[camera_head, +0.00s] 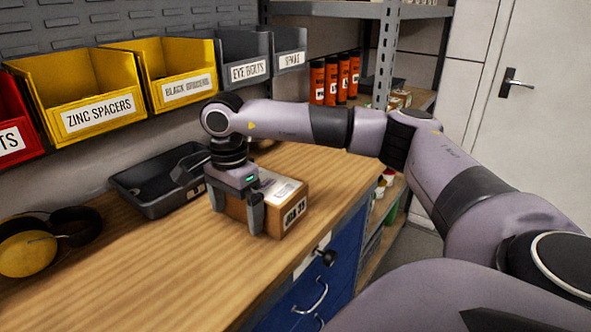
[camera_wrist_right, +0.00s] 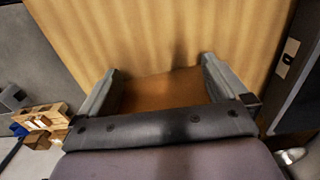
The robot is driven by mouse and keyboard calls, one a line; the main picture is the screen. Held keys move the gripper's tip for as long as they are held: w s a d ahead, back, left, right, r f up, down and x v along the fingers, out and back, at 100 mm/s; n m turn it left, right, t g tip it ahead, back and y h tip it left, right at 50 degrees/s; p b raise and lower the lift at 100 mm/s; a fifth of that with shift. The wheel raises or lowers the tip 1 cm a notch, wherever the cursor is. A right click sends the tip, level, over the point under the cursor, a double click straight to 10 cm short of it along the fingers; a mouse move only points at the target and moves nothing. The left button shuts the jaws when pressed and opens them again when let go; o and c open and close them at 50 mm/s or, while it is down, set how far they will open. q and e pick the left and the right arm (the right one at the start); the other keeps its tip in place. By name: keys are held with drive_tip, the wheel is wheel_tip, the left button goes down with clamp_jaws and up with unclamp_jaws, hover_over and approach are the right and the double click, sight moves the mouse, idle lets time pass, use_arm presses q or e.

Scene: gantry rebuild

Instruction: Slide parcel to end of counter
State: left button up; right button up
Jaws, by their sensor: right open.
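The parcel (camera_head: 282,210) is a brown box with a white label on top and a dark printed label on its end face. It sits on the wooden counter (camera_head: 160,255) near the front edge. My right gripper (camera_head: 237,215) points down at the parcel's left part, with its fingers spread. In the right wrist view the parcel (camera_wrist_right: 165,92) shows as a brown surface between the two open fingers (camera_wrist_right: 163,90). I cannot tell whether the fingers touch it. My left gripper is not in view.
A black tray (camera_head: 130,182) lies behind the gripper, and yellow earmuffs (camera_head: 25,254) lie at the left. Yellow bins (camera_head: 90,95) hang on the wall above. Blue drawers (camera_head: 322,285) are under the counter. Bare counter lies in front and beyond the parcel.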

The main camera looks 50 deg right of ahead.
sight(265, 178)
drive_tip(key=shift+w+d, duration=0.15)
drive_tip(key=shift+d, duration=2)
drive_tip(key=shift+w+d, duration=0.1)
drive_tip(key=shift+d, duration=2)
drive_tip(key=shift+w+d+p, duration=0.2)
drive_tip(key=shift+d+p, duration=0.45)
drive_tip(key=shift+d, duration=2)
drive_tip(key=shift+w+d+p, duration=0.15)
drive_tip(key=shift+d+p, duration=0.45)
drive_tip(key=shift+d, duration=2)
drive_tip(key=shift+a, duration=0.15)
drive_tip(key=shift+a+r+p, duration=0.1)
drive_tip(key=shift+a+p, duration=0.4)
drive_tip(key=shift+a, duration=0.4)
wheel_tip(265, 178, up, 2)
drive_tip(key=shift+r+p, duration=0.25)
drive_tip(key=shift+p, duration=1)
wheel_tip(265, 178, up, 7)
drive_tip(key=shift+r, duration=0.2)
